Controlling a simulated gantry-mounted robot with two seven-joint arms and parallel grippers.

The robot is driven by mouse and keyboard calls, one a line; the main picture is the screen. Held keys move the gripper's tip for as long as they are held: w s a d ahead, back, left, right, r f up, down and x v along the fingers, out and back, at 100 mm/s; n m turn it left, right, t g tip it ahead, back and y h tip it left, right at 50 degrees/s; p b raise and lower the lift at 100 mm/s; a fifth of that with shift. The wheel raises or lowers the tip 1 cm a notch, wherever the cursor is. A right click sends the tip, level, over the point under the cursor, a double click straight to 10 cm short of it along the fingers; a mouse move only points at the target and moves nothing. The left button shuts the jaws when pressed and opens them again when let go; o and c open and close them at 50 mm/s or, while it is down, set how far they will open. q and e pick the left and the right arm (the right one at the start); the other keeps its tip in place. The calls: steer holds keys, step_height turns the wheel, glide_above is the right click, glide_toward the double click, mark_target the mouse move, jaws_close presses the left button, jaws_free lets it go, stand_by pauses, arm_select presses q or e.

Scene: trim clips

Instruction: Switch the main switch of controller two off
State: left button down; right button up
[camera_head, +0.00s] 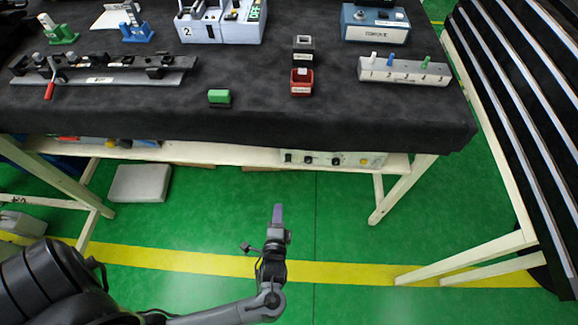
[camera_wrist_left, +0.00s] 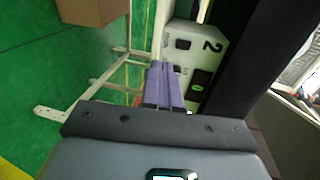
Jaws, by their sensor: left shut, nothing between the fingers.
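Another box marked 2 (camera_head: 209,31) stands on the table at the back. My left gripper (camera_head: 277,213), with purple fingers also seen in the left wrist view (camera_wrist_left: 165,82), is shut and empty, in front of the table, apart from the panel.
The black-covered table (camera_head: 260,95) carries clips, a red holder (camera_head: 301,86) and a grey block with pegs (camera_head: 405,71). Cream legs stand below its edge. A dark rack (camera_head: 520,110) is at right. The green floor ahead of the table is open.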

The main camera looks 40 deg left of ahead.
arm_select(q)
steer(key=shift+t, duration=0.3)
steer(key=w+r, duration=0.1)
steer(key=w+r+p, duration=0.1)
steer(key=r, duration=0.2)
steer(key=shift+w+d, duration=0.15)
steer(key=shift+w, duration=0.25)
arm_select(e)
steer(key=shift+w+a+r, duration=0.15)
steer(key=shift+w+r, duration=0.05)
steer(key=shift+r, duration=0.4)
steer(key=shift+w+a+r, duration=0.15)
steer(key=shift+w+r, duration=0.05)
steer(key=shift+r, duration=0.35)
steer(key=shift+s, duration=0.1)
arm_select(q)
steer(key=shift+w, duration=0.1)
arm_select(e)
steer(key=shift+f, duration=0.1)
arm_select(q)
steer(key=b, duration=0.6)
glide_toward(288, 160)
steer(key=x, duration=0.6)
steer(key=shift+w+a, duration=0.25)
steer(key=shift+w, duration=0.1)
arm_select(e)
step_height(288, 160, down, 6)
steer(key=shift+r, duration=0.2)
